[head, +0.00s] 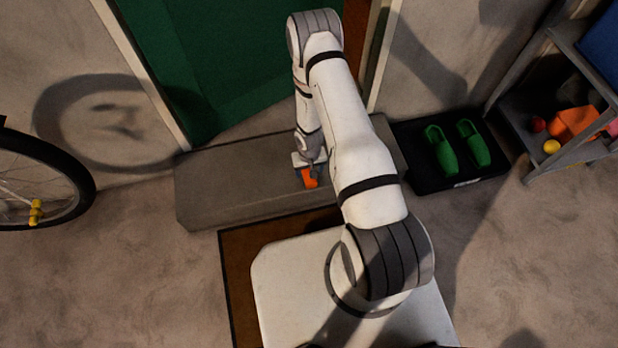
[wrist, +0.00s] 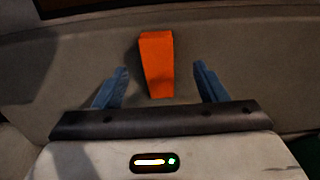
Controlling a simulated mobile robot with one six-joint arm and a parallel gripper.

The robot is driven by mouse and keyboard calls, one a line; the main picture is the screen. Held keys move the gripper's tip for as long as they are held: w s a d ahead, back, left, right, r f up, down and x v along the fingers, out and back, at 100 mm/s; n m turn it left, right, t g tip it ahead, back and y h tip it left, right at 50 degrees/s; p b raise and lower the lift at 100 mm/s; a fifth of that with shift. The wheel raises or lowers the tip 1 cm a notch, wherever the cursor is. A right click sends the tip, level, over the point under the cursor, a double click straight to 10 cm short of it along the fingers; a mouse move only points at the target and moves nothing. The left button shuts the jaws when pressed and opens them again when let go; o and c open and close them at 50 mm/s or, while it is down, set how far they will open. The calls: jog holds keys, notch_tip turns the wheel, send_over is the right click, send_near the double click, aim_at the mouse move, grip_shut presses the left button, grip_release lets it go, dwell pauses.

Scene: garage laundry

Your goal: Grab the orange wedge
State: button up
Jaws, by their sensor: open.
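The orange wedge (wrist: 157,64) lies on the grey step (head: 235,180) in front of the green door. In the wrist view it sits between and slightly ahead of the two blue fingers of my gripper (wrist: 161,88), with a gap on each side. The gripper is open and holds nothing. In the head view the wedge (head: 310,178) shows just below my gripper (head: 309,165), which partly covers it. I cannot tell the exact height of the fingers above the step.
A green door (head: 215,60) stands behind the step. A black tray (head: 450,181) with green shoes (head: 442,150) is right of it. A shelf (head: 555,170) with balls is at the far right. A bicycle wheel (head: 75,205) is at the left. A brown mat (head: 237,265) lies before the step.

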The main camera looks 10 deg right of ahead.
aim_at(308, 172)
jog(key=shift+w+d+f+b, duration=0.1)
jog(key=shift+f+b, duration=0.95)
jog(key=shift+f, duration=0.3)
jog(key=shift+d+f+b, duration=0.1)
jog(key=shift+f+b, duration=0.95)
jog(key=shift+f, duration=0.25)
jog(key=c, duration=1.1)
jog(key=shift+o, duration=0.2)
jog(key=shift+r, duration=0.2)
